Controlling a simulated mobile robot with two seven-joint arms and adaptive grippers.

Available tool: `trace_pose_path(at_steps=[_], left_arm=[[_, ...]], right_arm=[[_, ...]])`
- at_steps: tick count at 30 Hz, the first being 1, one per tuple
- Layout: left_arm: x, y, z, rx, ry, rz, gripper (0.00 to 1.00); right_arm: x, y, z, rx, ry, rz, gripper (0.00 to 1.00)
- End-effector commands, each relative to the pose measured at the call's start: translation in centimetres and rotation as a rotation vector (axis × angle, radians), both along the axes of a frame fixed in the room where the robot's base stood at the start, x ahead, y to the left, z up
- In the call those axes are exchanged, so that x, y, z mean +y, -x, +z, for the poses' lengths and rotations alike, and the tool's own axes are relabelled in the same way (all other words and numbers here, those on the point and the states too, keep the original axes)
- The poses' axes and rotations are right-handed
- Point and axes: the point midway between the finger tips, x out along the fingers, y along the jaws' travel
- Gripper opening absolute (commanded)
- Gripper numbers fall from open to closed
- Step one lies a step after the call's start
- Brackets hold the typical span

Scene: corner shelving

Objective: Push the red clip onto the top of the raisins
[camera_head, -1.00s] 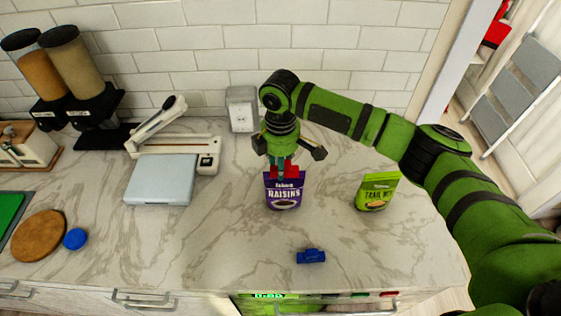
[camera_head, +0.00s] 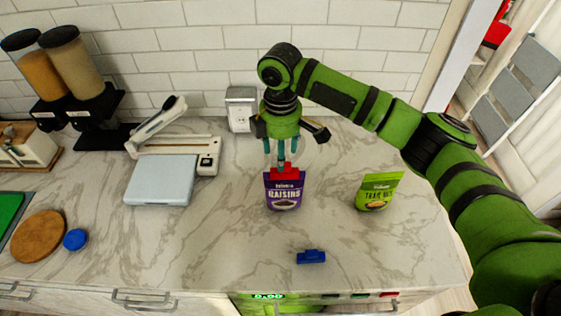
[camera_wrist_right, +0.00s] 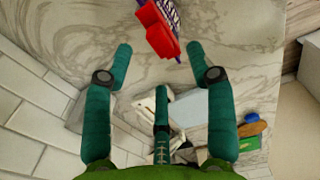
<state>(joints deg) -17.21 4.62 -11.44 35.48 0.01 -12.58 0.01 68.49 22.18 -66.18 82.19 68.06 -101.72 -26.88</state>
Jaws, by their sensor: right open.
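The purple raisins bag (camera_head: 284,193) stands upright on the marble counter. The red clip (camera_head: 285,173) sits across its top edge. My right gripper (camera_head: 280,152) is directly above the clip, fingers pointing down, open and empty. In the right wrist view, the red clip (camera_wrist_right: 157,30) and part of the raisins bag (camera_wrist_right: 172,12) lie beyond the spread fingertips of the gripper (camera_wrist_right: 160,55), with a gap between. Whether the clip is fully seated on the bag is too small to tell. My left gripper is not in view.
A green trail mix bag (camera_head: 378,191) stands to the right and a blue clip (camera_head: 311,256) lies in front. A sealer-like device (camera_head: 160,180) is at the left, and a small grey-white box (camera_head: 241,108) stands behind by the tiled wall. The counter around the raisins is clear.

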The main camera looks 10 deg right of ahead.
Motion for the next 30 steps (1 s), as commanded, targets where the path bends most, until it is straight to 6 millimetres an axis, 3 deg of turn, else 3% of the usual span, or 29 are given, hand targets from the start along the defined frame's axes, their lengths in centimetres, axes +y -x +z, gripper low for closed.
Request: trace_pose_path(at_steps=[3, 10, 30], left_arm=[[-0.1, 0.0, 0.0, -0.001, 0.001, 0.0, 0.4], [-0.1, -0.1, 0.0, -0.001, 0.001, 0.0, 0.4], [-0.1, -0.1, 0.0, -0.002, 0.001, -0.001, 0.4]], right_arm=[[0.1, -0.1, 2.6, -0.003, -0.001, 0.001, 0.56], [0.0, 0.0, 5.6, 0.0, 0.0, 0.001, 0.56], [0.0, 0.0, 6.2, 0.001, 0.0, 0.001, 0.56]])
